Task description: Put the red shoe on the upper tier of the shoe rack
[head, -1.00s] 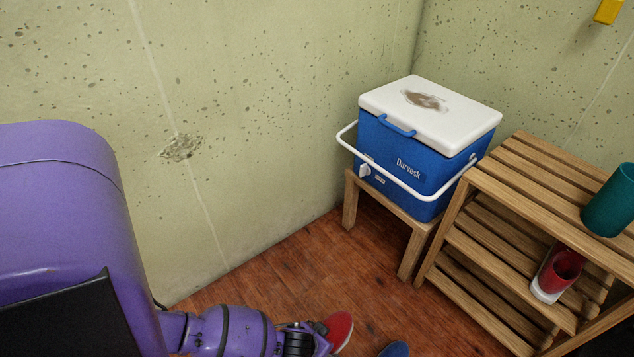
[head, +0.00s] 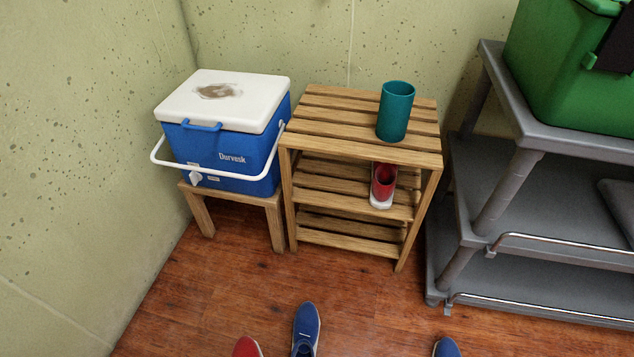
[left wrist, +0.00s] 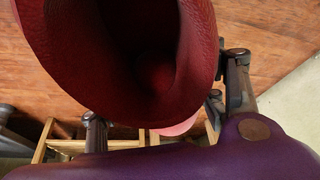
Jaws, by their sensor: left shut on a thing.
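In the left wrist view a red shoe (left wrist: 140,80) fills the upper middle, its dark opening facing the camera. My left gripper (left wrist: 166,104) has a finger on each side of it and is shut on it. In the head view the tip of a red shoe (head: 247,347) shows at the bottom edge; the rest is cut off, and my left gripper is out of that view. The wooden shoe rack (head: 358,151) stands against the wall. Another red shoe (head: 383,183) with a white sole sits on a tier below its top. My right gripper is not in view.
A teal cup (head: 396,110) stands on the rack's top, right of centre; the left part there is clear. A blue cooler (head: 223,150) on a wooden stool is left, a grey shelf (head: 510,215) with a green bin (head: 575,75) right. Blue shoes (head: 306,325) (head: 446,347) are in front.

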